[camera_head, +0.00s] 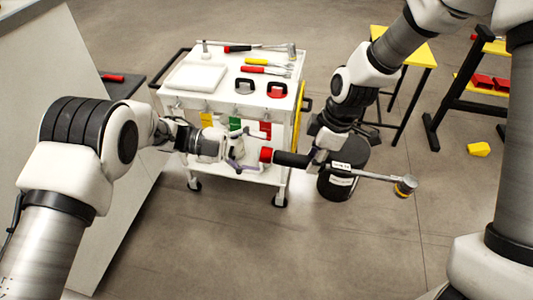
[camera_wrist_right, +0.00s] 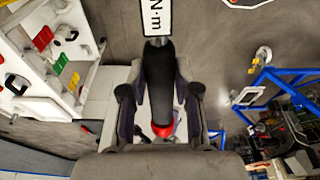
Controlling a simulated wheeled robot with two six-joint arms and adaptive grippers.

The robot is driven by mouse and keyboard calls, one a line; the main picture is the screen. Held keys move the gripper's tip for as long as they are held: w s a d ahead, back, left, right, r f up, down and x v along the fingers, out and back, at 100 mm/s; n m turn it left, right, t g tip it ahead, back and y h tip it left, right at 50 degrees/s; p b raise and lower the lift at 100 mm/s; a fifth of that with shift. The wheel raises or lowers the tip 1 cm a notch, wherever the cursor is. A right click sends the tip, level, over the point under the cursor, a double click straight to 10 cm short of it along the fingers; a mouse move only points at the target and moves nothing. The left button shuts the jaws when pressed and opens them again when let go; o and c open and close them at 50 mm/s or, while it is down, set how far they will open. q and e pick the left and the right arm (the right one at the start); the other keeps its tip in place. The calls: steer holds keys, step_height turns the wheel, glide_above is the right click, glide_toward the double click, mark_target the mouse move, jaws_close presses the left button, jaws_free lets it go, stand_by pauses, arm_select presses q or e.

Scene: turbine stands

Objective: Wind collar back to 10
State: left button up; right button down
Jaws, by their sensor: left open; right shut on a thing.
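A torque wrench lies roughly level in front of the cart. Its black handle (camera_head: 292,159) ends on the left in a red collar (camera_head: 266,155), and its silver shaft runs right to a ratchet head (camera_head: 405,187). My right gripper (camera_head: 318,152) is shut on the wrench. In the right wrist view the black handle (camera_wrist_right: 160,75) lies between the fingers, with the red collar (camera_wrist_right: 162,130) low down and a white N·m plate (camera_wrist_right: 159,16) at the top. My left gripper (camera_head: 252,152) is open, its fingers just left of the collar. The collar's setting is unreadable.
A yellow stool (camera_head: 405,48) and a yellow block (camera_head: 479,149) are at right. The floor in front is clear.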

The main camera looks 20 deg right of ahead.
arm_select(q)
steer(key=shift+a, duration=0.1)
steer(key=shift+v, duration=2.45)
